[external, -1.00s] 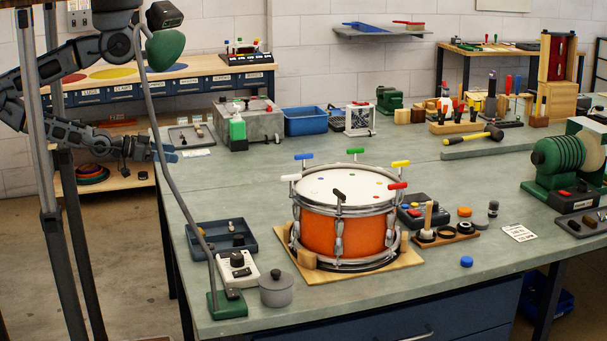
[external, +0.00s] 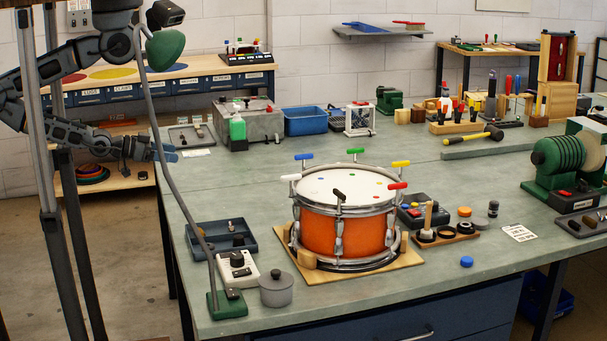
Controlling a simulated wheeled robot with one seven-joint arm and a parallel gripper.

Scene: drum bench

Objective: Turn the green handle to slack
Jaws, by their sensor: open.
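An orange drum (external: 330,232) with a white head stands on a wooden board (external: 405,258) on the workbench. Coloured T-shaped handles stand around its rim. The green handle (external: 355,151) is at the far side of the rim, between the blue handle (external: 303,156) and the yellow handle (external: 400,164). A red handle (external: 397,186), a black handle (external: 339,194) and a white handle (external: 291,177) are also on the rim. My gripper (external: 172,156) is open and empty at the bench's left edge, well left of the drum and apart from it.
A lamp (external: 165,48) on a bent pole (external: 178,190) stands between my gripper and the drum. A blue tray (external: 220,241), a control box (external: 238,268) and a lidded pot (external: 276,289) lie left of the drum. The bench between gripper and drum is mostly clear.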

